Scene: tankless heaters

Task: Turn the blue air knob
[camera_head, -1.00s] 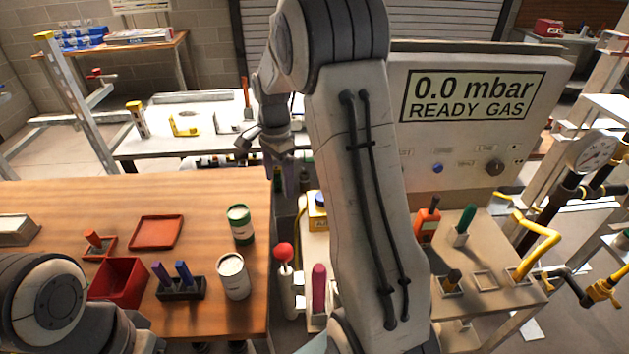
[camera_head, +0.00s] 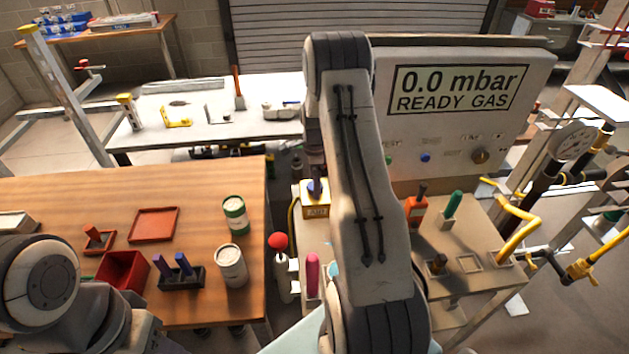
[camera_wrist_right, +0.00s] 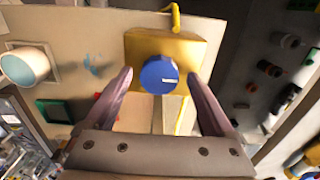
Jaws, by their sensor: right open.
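The blue air knob (camera_head: 317,189) sits on top of a yellow box (camera_head: 316,211) beside the wooden table in the head view. In the right wrist view the round blue knob (camera_wrist_right: 159,80) with a small white mark is on the yellow box (camera_wrist_right: 190,47). My right gripper (camera_wrist_right: 159,75) is open, its two fingers on either side of the knob with visible gaps. I cannot tell how far above the knob the fingertips are. Only a link of my left arm shows at lower left.
A grey panel (camera_head: 540,75) reads "0.0 mbar READY GAS" and carries a smaller blue button (camera_head: 425,157). A red-topped lever (camera_head: 278,241) and a pink handle (camera_head: 312,275) stand near the yellow box. The wooden table (camera_head: 60,200) holds cans and red trays.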

